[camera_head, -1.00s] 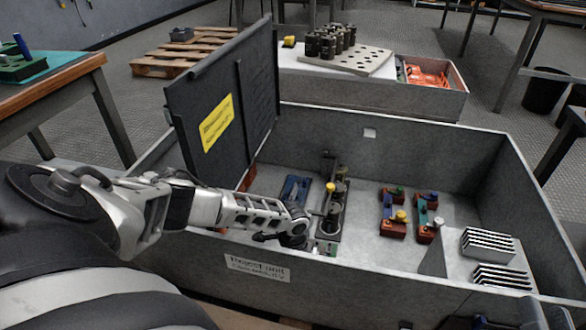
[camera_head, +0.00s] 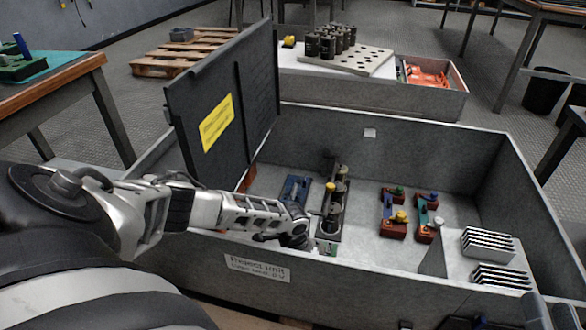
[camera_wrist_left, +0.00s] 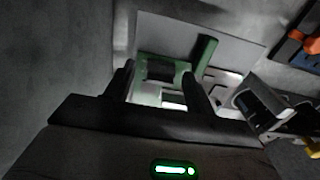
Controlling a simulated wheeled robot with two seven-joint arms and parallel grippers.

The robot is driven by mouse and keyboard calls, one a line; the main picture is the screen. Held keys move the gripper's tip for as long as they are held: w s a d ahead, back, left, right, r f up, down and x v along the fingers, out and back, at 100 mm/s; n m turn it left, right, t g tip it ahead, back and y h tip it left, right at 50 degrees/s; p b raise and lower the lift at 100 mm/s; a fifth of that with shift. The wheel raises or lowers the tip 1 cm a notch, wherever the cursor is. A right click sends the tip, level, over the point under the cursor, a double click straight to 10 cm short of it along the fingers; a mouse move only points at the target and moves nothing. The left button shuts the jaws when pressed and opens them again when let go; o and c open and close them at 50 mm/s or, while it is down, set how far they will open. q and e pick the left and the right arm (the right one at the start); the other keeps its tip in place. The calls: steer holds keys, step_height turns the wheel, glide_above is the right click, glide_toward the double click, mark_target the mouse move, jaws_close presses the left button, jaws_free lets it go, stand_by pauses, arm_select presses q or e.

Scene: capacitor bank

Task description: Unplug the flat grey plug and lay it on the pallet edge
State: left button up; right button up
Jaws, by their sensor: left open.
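My left arm reaches over the front wall of the grey cabinet. Its wrist end is low inside, near the black rack (camera_head: 333,212) of round capacitors; the fingers are mostly hidden in the head view. In the left wrist view my left gripper (camera_wrist_left: 162,92) is open, its two dark fingers on either side of a green fitting (camera_wrist_left: 150,92) with a dark grey block (camera_wrist_left: 160,69) in it. I cannot tell whether that block is the flat grey plug, or whether the fingers touch it. My right gripper (camera_head: 538,312) shows partly at the bottom right corner. A wooden pallet (camera_head: 155,66) lies on the floor behind.
The cabinet's dark lid (camera_head: 185,110) stands open at the left with a yellow label. Inside are a blue block (camera_head: 294,189), two red-based units (camera_head: 393,228) and finned plates (camera_head: 488,243). The cabinet walls (camera_head: 420,160) enclose the space. A grey box (camera_head: 181,34) is on the pallet.

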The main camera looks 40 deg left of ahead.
stand_by(0.5)
arm_select(q)
jaws_close()
steer(key=shift+r, duration=0.15)
steer(key=shift+r+p, duration=2.9)
steer(key=shift+p, duration=0.15)
